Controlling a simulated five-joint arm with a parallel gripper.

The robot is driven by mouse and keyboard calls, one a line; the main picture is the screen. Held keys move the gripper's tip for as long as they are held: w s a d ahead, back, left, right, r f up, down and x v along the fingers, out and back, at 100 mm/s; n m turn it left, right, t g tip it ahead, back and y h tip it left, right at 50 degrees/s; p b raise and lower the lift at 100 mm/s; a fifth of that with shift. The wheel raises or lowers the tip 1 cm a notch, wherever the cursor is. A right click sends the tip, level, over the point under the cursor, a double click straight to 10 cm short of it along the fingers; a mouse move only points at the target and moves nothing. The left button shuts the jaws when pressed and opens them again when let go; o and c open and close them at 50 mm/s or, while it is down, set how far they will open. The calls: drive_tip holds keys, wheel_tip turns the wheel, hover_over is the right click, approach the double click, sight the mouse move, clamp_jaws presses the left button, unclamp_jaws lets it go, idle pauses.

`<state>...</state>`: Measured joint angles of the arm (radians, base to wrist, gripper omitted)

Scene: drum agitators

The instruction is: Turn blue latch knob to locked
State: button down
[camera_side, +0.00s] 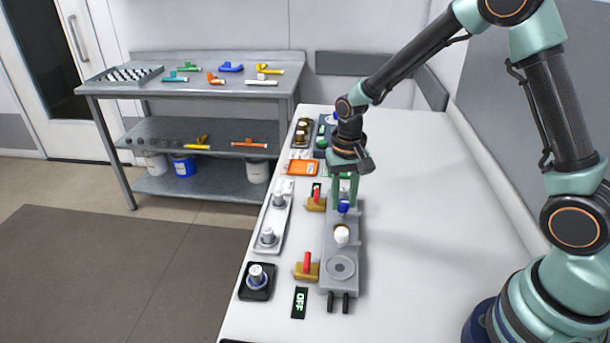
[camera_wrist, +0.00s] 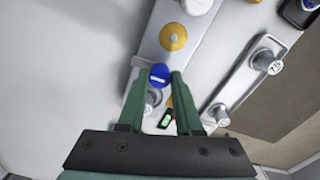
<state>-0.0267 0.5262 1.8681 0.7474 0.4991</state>
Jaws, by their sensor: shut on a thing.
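The blue latch knob (camera_side: 343,207) sits on a long grey base plate (camera_side: 345,232) on the white bench. My gripper (camera_side: 345,190) points down over it with its green fingers. In the wrist view the blue knob (camera_wrist: 160,74) lies between the two fingertips of my gripper (camera_wrist: 161,76). The gripper is shut on the knob, with a finger at each side. A pale line crosses the knob's top. Whether the knob stands at locked cannot be read from these views.
A white tray (camera_side: 273,222) holds silver knobs. The bench right of the plate is clear.

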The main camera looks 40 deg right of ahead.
drive_tip(key=n, duration=0.4)
drive_tip(key=shift+n, duration=0.3)
drive_tip(key=n, duration=0.4)
drive_tip(key=shift+n, duration=0.3)
drive_tip(key=n, duration=0.4)
drive_tip(key=shift+n, duration=2)
drive_tip(key=shift+r, duration=0.1)
drive_tip(key=c, duration=0.6)
unclamp_jaws()
